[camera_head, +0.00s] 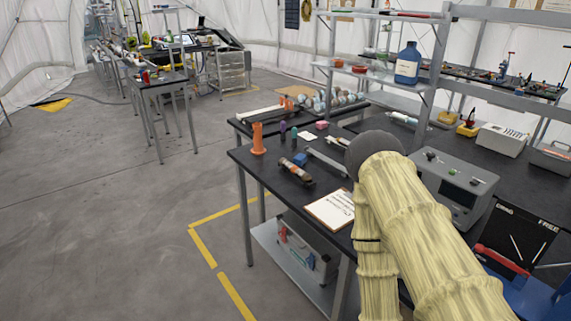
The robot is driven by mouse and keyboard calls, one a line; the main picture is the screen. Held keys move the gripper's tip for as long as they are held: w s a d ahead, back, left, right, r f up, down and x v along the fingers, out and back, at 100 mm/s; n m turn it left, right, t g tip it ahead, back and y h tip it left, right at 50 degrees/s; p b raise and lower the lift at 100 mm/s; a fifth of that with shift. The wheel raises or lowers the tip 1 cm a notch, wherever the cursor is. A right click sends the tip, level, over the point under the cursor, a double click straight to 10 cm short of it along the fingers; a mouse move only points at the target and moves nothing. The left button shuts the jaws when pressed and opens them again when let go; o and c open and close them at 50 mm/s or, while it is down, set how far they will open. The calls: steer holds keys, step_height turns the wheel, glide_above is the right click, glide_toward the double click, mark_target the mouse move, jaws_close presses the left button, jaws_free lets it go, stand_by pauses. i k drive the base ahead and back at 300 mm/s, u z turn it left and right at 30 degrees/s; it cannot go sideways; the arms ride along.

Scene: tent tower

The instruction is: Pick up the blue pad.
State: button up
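A small blue item (300,159) lies on the near black-topped table (262,166), beside a brown and black cylindrical tool (294,172). It may be the blue pad, but it is too small to tell its shape. My arm, in a pale yellow sleeve with a dark grey rounded joint, reaches over the table from the lower right. The blue item lies to the left of that joint, apart from it. My gripper's fingers are not visible.
A grey instrument box (452,187) stands to the right. A shelf behind holds a blue bottle (407,64).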

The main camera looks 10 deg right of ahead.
mark_target(300, 159)
steer(key=u, duration=0.45)
steer(key=k, duration=0.5)
steer(key=u, duration=0.75)
steer(key=i, duration=0.65)
steer(key=z, duration=0.65)
steer(key=i, duration=0.6)
steer(key=z, duration=0.7)
